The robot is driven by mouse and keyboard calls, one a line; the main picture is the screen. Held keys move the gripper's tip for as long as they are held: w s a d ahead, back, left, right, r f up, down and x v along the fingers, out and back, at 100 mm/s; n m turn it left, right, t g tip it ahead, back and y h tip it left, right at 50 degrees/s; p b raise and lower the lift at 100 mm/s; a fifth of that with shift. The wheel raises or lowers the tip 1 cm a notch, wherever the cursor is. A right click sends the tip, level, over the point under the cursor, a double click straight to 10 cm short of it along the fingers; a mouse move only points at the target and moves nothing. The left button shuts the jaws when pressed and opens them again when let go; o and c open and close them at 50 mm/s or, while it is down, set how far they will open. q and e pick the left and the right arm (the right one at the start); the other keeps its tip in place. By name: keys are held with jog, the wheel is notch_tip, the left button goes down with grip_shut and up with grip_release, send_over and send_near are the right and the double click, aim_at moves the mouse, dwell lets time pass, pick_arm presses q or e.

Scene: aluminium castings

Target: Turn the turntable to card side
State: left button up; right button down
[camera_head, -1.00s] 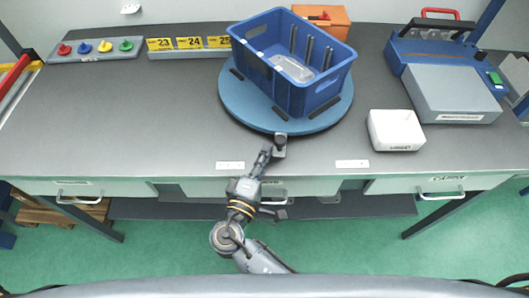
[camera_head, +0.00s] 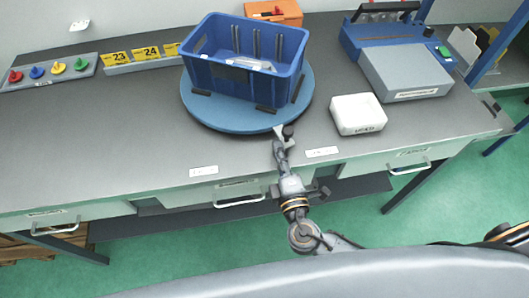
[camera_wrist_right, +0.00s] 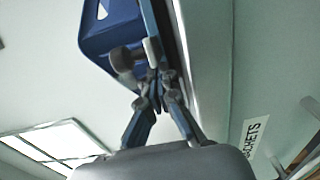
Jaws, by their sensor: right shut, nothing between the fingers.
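The turntable (camera_head: 205,112) is a round blue disc on the grey bench, with dark blocks on its top. A blue open crate (camera_head: 225,79) stands on it; it also shows in the wrist view (camera_wrist_right: 97,38). A dark knob (camera_head: 288,130) stands up at the disc's near right edge. My right gripper (camera_head: 280,147) is shut and empty, right by this knob. In the wrist view its fingertips (camera_wrist_right: 157,85) are together beside a dark round knob (camera_wrist_right: 121,58); I cannot tell whether they touch. My left gripper is not in view.
A white box (camera_head: 358,114) is close to the disc on the right, with a blue and grey machine (camera_head: 405,72) beyond. An orange case (camera_head: 273,12) is behind. Yellow number cards (camera_head: 146,53) and coloured knobs (camera_head: 37,72) are at left. The bench's left front is clear.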

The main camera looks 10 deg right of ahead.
aim_at(293, 145)
jog(key=shift+w+d+b, duration=0.2)
jog(key=shift+d+b, duration=0.05)
jog(key=shift+d, duration=0.7)
jog(key=shift+w+d+b, duration=0.2)
jog(key=shift+d, duration=0.75)
